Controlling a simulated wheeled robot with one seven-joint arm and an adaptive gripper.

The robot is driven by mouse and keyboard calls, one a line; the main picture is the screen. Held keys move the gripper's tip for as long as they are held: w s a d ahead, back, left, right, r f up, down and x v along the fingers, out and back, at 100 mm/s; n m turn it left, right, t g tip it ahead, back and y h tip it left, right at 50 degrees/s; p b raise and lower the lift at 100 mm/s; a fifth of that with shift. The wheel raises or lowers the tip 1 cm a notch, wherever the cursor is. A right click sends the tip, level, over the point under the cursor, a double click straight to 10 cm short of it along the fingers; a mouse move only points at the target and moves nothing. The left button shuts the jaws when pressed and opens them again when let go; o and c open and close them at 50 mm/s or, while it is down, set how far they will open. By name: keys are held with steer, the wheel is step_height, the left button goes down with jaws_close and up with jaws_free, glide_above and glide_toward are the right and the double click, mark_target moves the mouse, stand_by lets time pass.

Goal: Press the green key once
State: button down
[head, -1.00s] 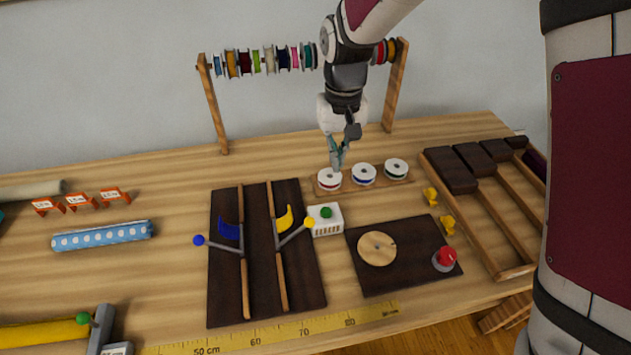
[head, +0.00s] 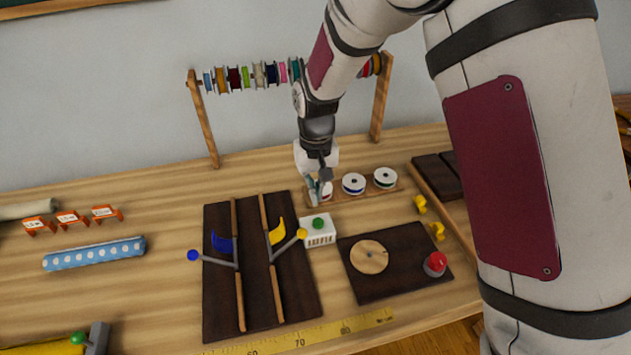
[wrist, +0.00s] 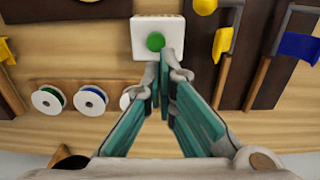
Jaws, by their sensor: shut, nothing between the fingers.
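The green key (head: 318,222) is a round green button on top of a small white box (head: 320,238). The box stands at the right edge of the dark board with the levers.
A dark board (head: 215,300) with blue-knobbed and yellow-knobbed levers lies left of the box. A second dark board (head: 375,293) with a wooden disc and a red knob (head: 435,263) lies right. Spools (head: 353,183) stand on a wooden strip behind. A spool rack (head: 204,130) stands farther back.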

mark_target(317, 223)
step_height(317, 223, down, 9)
steer(key=shift+r+p, duration=0.2)
steer(key=shift+p, duration=0.35)
steer(key=shift+f, duration=0.1)
steer(key=shift+f+b, duration=0.45)
steer(key=shift+f, duration=0.35)
steer(key=shift+s+d+f, duration=0.1)
steer(key=shift+f, duration=0.1)
step_height(317, 223, up, 15)
steer(key=shift+w+f, duration=0.2)
stand_by(0.4)
